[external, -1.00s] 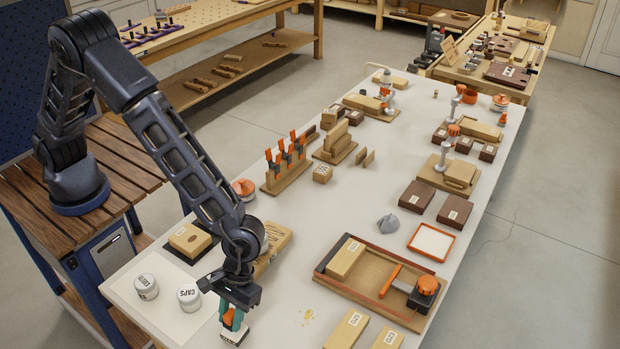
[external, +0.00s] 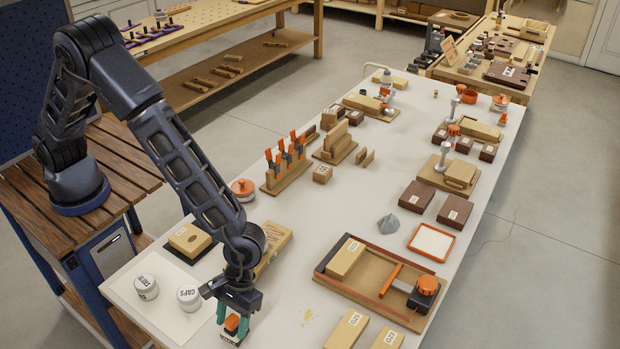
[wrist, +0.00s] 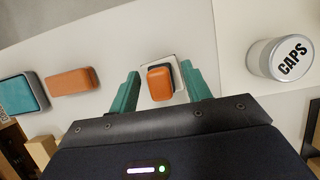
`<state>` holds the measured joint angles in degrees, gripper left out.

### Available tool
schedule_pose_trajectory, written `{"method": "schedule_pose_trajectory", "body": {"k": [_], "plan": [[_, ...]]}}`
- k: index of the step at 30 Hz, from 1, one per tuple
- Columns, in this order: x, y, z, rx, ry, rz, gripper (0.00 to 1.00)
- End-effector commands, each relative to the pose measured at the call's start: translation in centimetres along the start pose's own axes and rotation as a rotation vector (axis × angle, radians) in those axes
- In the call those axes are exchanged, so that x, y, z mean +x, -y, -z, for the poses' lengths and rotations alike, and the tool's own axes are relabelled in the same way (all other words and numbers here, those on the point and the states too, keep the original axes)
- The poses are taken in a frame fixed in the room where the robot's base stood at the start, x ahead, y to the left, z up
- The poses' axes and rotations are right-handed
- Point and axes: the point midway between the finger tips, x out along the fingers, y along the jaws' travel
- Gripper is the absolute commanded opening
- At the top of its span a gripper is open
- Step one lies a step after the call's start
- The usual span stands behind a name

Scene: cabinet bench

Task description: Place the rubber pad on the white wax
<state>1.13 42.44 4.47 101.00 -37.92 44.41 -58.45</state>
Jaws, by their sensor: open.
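My gripper (external: 233,323) is open, low over the front end of the bench. Its teal fingers (wrist: 160,88) stand on either side of a small orange piece with a dark edge (wrist: 159,83), with gaps at both sides. This piece looks like the rubber pad. It sits over a pale, square block (wrist: 177,62), which looks like the white wax; the wrist view shows only its margin. In the external view the orange piece (external: 233,323) shows between the fingers, above the white-sided block (external: 232,338). Contact between them is hard to tell.
A white CAPS jar (wrist: 278,60) stands close to the right in the wrist view. An orange block (wrist: 73,81) and a teal block in a grey case (wrist: 22,92) lie to the left. A wooden tray (external: 385,306) with fixtures lies right of my gripper in the external view.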

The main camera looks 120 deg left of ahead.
Motion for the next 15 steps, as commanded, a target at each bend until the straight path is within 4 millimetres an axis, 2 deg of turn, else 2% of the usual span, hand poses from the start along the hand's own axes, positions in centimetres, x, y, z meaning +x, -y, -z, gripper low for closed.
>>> {"method": "schedule_pose_trajectory", "body": {"k": [5,15], "plan": [[-1.9,-0.1,0.0,0.001,0.0,-0.002,0.48],[-8.4,0.0,-0.1,0.002,0.0,-0.002,0.48]]}}
